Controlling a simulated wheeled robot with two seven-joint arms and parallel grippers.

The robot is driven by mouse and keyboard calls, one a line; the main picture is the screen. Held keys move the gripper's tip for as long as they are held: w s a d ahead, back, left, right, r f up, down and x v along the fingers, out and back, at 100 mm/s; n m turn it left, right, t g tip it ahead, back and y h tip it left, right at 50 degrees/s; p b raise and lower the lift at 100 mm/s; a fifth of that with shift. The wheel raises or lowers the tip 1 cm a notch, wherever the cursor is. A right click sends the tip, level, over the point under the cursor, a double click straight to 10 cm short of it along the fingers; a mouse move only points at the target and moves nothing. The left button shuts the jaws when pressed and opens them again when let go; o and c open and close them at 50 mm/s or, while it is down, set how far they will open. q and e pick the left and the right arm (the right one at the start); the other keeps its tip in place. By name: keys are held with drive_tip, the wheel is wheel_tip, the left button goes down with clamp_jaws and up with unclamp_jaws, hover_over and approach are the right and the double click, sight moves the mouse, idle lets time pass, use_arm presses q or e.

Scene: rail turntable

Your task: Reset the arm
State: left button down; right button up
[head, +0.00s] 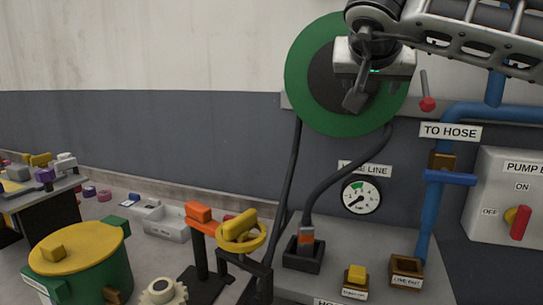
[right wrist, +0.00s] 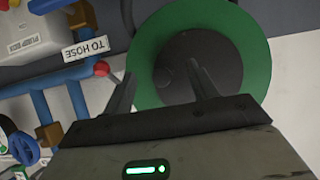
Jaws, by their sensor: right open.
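My right gripper (head: 358,92) hangs at the upper right of the head view, in front of a green reel (head: 305,75) with a dark centre. The right arm comes in from the top right corner. In the right wrist view the two dark fingers of this gripper (right wrist: 160,82) stand apart with nothing between them, and the green reel (right wrist: 255,55) shows behind them. Whether the fingers touch the reel cannot be told. My left gripper is not in view.
A blue pipe (head: 432,215), a red-knobbed lever (head: 427,104) and a pump box (head: 495,220) are at the right. A gauge (head: 361,196) and a hose in a dark socket (head: 303,256) sit below the reel. A green drum (head: 110,275) stands lower left.

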use_arm(q)
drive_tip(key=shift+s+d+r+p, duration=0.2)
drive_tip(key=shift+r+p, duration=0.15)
drive_tip(key=shift+p, duration=0.6)
use_arm(e)
drive_tip(key=shift+w+d, duration=0.25)
drive_tip(key=shift+w, duration=0.35)
drive_tip(key=shift+w+d, duration=0.25)
drive_tip(key=shift+w, duration=0.4)
drive_tip(key=shift+w+d, duration=0.25)
drive_tip(key=shift+w, duration=0.35)
